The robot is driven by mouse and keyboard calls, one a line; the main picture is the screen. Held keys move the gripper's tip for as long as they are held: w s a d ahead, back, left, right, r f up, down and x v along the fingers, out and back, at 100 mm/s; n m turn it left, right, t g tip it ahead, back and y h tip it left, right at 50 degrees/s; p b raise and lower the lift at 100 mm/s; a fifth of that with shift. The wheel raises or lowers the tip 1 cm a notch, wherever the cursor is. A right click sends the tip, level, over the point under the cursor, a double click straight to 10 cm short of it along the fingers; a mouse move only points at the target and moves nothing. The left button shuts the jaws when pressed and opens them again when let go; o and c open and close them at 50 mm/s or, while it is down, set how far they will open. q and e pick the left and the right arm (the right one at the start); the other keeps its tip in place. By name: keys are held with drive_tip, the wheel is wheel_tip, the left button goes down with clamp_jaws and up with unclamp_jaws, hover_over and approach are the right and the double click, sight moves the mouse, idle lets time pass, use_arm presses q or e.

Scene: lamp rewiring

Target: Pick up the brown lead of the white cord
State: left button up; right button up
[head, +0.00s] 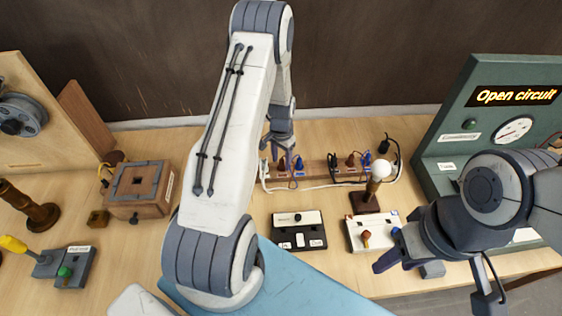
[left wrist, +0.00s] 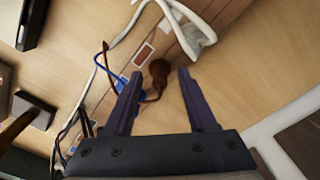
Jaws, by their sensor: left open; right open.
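The brown lead (left wrist: 158,70) of the white cord (left wrist: 190,30) shows in the left wrist view as a rounded brown end with a thin brown wire. My left gripper (left wrist: 160,73) is open, with its fingertips on either side of that end and visible gaps to both. Whether the lead lies at fingertip depth, I cannot tell. A blue lead (left wrist: 128,86) is beside the left-hand finger. In the head view my left gripper (head: 282,158) is over the left part of a wooden strip (head: 315,174), partly hiding the leads. My right gripper (head: 404,268) is open and empty at the front right.
A second brown lead (head: 350,160) stands further right on the strip, among black and blue ones. A lamp with a white bulb (head: 381,169), a black-and-white box (head: 298,230) and a green panel reading "Open circuit" (head: 515,97) are nearby.

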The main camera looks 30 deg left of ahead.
use_arm(q)
drive_tip(key=shift+f, duration=0.55)
clamp_jaws()
drive_tip(key=shift+r, duration=0.1)
